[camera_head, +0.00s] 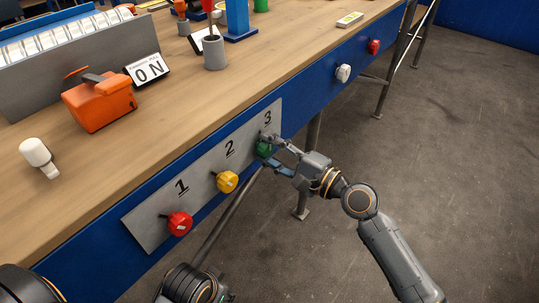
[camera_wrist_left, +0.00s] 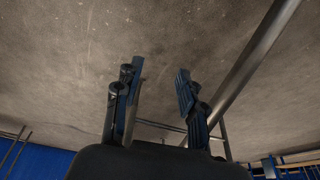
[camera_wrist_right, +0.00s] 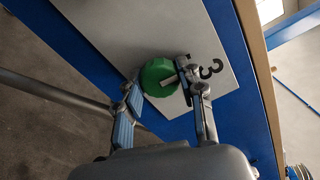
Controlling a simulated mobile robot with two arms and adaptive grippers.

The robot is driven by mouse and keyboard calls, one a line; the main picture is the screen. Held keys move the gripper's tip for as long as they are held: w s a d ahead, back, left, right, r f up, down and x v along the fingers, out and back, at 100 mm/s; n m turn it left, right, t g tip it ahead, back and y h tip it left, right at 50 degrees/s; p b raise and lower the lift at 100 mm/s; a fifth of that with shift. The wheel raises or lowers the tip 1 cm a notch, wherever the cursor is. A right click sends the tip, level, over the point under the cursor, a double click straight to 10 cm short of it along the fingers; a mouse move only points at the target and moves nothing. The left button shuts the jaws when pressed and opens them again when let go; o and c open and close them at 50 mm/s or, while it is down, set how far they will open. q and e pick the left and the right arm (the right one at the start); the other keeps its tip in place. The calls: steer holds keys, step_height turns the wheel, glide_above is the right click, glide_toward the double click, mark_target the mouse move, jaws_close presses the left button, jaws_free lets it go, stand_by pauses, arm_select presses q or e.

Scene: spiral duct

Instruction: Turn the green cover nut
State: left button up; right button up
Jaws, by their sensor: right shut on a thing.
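The green cover nut (camera_head: 264,150) sits on the grey plate (camera_head: 150,212) under the number 3, on the blue front of the workbench. In the head view only part of my left arm shows at the bottom.
A yellow nut (camera_head: 227,182) is under 2 and a red nut (camera_head: 180,223) under 1. A white knob (camera_head: 343,73) and a red knob (camera_head: 374,47) are further right. The floor at right is clear.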

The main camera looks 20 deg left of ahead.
steer(key=shift+f+n+b, duration=0.2)
steer(key=shift+n+b, duration=0.35)
steer(key=shift+n, duration=0.35)
arm_select(q)
steer(key=v, duration=0.4)
arm_select(e)
steer(key=shift+n+b, duration=0.35)
steer(key=shift+n, duration=0.15)
steer(key=shift+n+b, duration=0.55)
steer(key=shift+n, duration=0.35)
steer(key=shift+n+b, duration=0.75)
steer(key=shift+n, duration=0.45)
steer(key=shift+n+b, duration=0.65)
steer(key=shift+n, duration=0.55)
arm_select(q)
steer(key=w+d+r+t+h, duration=0.1)
steer(key=w+d+r+t, duration=0.1)
steer(key=w, duration=0.4)
steer(key=w+d+r+t+h, duration=0.1)
steer(key=w+d+r+t, duration=0.1)
steer(key=w+r+t, duration=0.2)
steer(key=shift+w+t, duration=1.3)
steer(key=shift+w, duration=0.15)
arm_select(e)
steer(key=shift+r, duration=0.1)
arm_select(q)
steer(key=shift+d, duration=0.15)
steer(key=shift+f, duration=0.1)
arm_select(e)
steer(key=o, duration=1.2)
